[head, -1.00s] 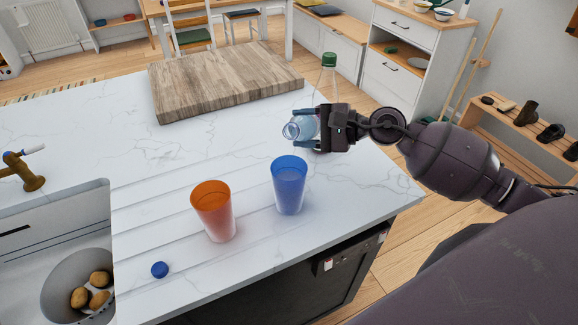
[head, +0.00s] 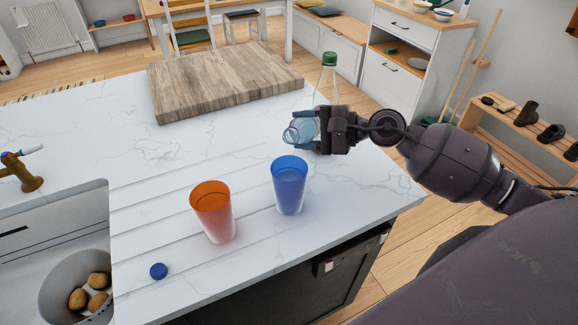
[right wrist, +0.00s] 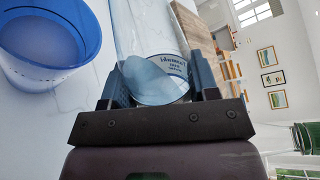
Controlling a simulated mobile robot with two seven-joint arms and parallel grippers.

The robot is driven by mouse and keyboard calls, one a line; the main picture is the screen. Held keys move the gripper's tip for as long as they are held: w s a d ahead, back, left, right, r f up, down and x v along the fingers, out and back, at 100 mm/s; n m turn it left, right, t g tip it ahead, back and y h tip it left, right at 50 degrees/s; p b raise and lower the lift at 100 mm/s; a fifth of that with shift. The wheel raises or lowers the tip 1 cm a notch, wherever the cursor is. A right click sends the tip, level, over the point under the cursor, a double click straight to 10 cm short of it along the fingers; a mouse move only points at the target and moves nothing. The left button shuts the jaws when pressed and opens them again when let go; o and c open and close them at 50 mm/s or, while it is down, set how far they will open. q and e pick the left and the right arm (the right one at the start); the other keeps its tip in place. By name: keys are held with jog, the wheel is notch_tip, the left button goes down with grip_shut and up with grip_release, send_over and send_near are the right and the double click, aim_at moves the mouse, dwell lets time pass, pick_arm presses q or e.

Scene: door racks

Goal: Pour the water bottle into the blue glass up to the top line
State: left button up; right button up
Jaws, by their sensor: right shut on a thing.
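The blue glass (head: 289,187) stands upright on the white counter, and it also shows in the right wrist view (right wrist: 48,45). I cannot tell the water level in it. My right gripper (head: 308,129) is shut on the clear bluish water bottle (head: 300,131), above and behind the glass. The bottle is tipped with its open mouth toward the left. In the right wrist view the bottle (right wrist: 150,35) shows water and a printed label between the fingers. No stream of water is visible. My left gripper is out of view.
An orange glass (head: 212,212) stands left of the blue glass, with a blue cap (head: 158,271) nearby. A green-capped clear bottle (head: 328,75) stands behind my gripper. A wooden board (head: 225,85) lies at the back; a sink (head: 60,215) is at left.

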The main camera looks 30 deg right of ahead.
jog(key=shift+f, duration=0.1)
dwell(0.7)
jog(key=shift+w+d+n+h, duration=0.15)
jog(key=shift+n+h, duration=0.15)
jog(key=shift+n, duration=0.4)
dwell(1.4)
jog(key=shift+n, duration=0.7)
jog(key=shift+w+d+r+p, duration=0.15)
jog(key=shift+r+p, duration=0.95)
jog(key=shift+r, duration=1.15)
jog(key=shift+n+t+h+b, duration=0.4)
jog(key=shift+n+b, duration=0.05)
jog(key=shift+n, duration=0.25)
dwell(1.5)
